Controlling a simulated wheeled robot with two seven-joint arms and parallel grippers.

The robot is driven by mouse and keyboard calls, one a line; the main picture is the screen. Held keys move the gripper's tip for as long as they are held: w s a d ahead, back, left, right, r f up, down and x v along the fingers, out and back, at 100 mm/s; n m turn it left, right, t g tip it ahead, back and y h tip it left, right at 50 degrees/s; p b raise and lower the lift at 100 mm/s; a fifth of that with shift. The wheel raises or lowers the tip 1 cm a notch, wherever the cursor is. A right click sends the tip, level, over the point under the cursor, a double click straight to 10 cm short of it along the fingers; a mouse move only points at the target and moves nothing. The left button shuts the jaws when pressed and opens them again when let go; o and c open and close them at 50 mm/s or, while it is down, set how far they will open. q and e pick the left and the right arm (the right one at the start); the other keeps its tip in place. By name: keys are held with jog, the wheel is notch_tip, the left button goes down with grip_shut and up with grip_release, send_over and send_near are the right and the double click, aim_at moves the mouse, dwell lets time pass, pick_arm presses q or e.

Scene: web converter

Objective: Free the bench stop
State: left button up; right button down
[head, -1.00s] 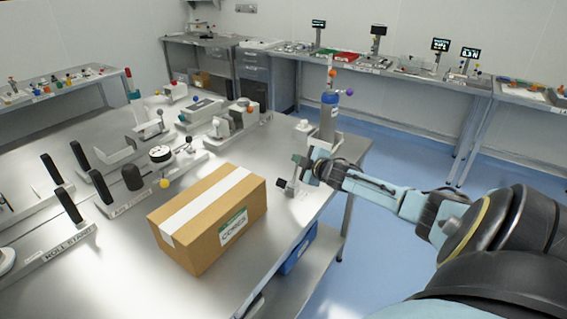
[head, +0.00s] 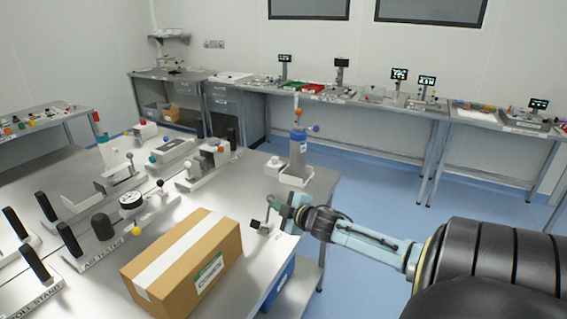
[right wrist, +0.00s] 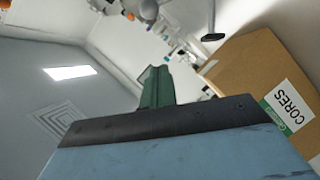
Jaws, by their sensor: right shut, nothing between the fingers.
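My right gripper (head: 283,209) is at the right edge of the steel bench (head: 190,290), beyond the cardboard box's right end. Its green fingers (right wrist: 156,84) are shut with nothing between them in the right wrist view. Beside the fingertips, a small grey and black fitting (head: 262,227) sits at the bench edge; it may be the bench stop, but it is too small to tell. I cannot tell whether the fingers touch it. My left gripper is not in view.
A cardboard box (head: 180,268) labelled CORES lies on the bench; it also shows in the right wrist view (right wrist: 255,70). A blue cylinder in a white holder (head: 297,155) stands behind my gripper. Roll stands (head: 40,280) and gauges fill the left. Blue floor is open to the right.

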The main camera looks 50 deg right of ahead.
jog(key=shift+v, duration=1.3)
jog(key=shift+f, duration=0.1)
jog(key=s+a+f+m+g+b, duration=0.2)
jog(key=s+f, duration=0.4)
jog(key=f, duration=0.6)
jog(key=s+a+f+m+g+b, duration=0.1)
jog(key=s+a+f+g+b, duration=0.3)
jog(key=f, duration=0.9)
jog(key=s+a+f+m+g, duration=0.1)
jog(key=s+f+m, duration=0.1)
jog(key=s+f, duration=0.75)
jog(key=s+a+f+m+g+y+b, duration=0.1)
jog(key=s+a+f+g+y+b, duration=0.2)
jog(key=s+a+f, duration=1.9)
jog(key=a+f+g+b, duration=0.1)
jog(key=f+g+b, duration=0.1)
jog(key=g+b, duration=0.1)
jog(key=shift+a+m+g, duration=0.3)
jog(key=shift+m+g, duration=0.1)
jog(key=shift+g, duration=0.1)
